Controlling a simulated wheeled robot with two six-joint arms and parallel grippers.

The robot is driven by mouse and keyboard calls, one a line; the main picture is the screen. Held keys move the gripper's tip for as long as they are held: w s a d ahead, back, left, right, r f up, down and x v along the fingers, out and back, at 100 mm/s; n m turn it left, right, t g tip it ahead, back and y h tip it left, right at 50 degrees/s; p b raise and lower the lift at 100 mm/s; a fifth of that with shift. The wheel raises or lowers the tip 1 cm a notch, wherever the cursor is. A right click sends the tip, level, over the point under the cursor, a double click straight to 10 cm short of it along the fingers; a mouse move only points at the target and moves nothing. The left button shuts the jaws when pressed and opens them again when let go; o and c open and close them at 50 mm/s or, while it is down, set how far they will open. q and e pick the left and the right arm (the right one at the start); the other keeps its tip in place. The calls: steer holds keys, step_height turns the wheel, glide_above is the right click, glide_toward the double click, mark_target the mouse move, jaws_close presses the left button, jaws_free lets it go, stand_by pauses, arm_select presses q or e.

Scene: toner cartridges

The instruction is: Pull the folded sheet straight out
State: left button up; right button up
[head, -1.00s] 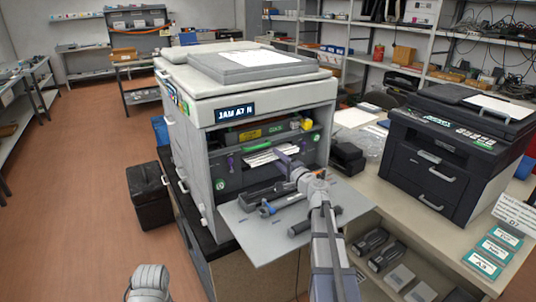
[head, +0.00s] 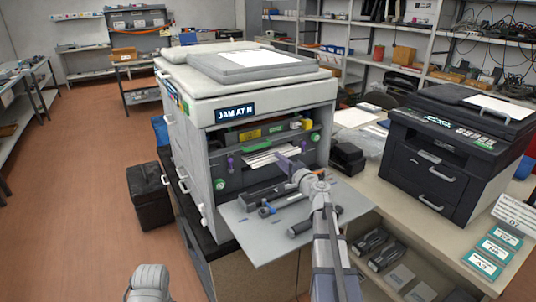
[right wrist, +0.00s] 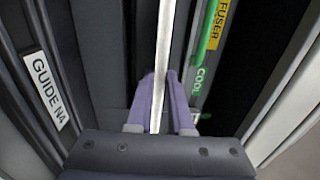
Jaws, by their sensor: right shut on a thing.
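The folded sheet (head: 262,159) is white with dark print lines and juts from the open front of the large grey copier (head: 262,118). My right gripper (head: 283,158) is at its right part, in front of the opening. In the right wrist view the sheet (right wrist: 165,55) shows edge-on as a thin white strip between the two purple fingers (right wrist: 162,100), which are shut on it. The sheet's inner end is hidden inside the copier. My left gripper is not in view; only a grey part of my left arm shows at the bottom.
The copier's lowered front door (head: 245,230) carries dark cylindrical parts (head: 300,228) below my right arm. Green and purple levers flank the opening. The wrist view shows a "GUIDE N4" label (right wrist: 46,90) and a "FUSER" label (right wrist: 213,22). A black printer (head: 450,150) stands at right.

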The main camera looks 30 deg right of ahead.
steer(key=shift+s+d, duration=0.2)
steer(key=shift+s, duration=2.6)
steer(key=s+r+p, duration=0.5)
steer(key=s, duration=0.1)
steer(key=shift+d, duration=0.25)
step_height(320, 180, up, 4)
steer(key=p, duration=0.4)
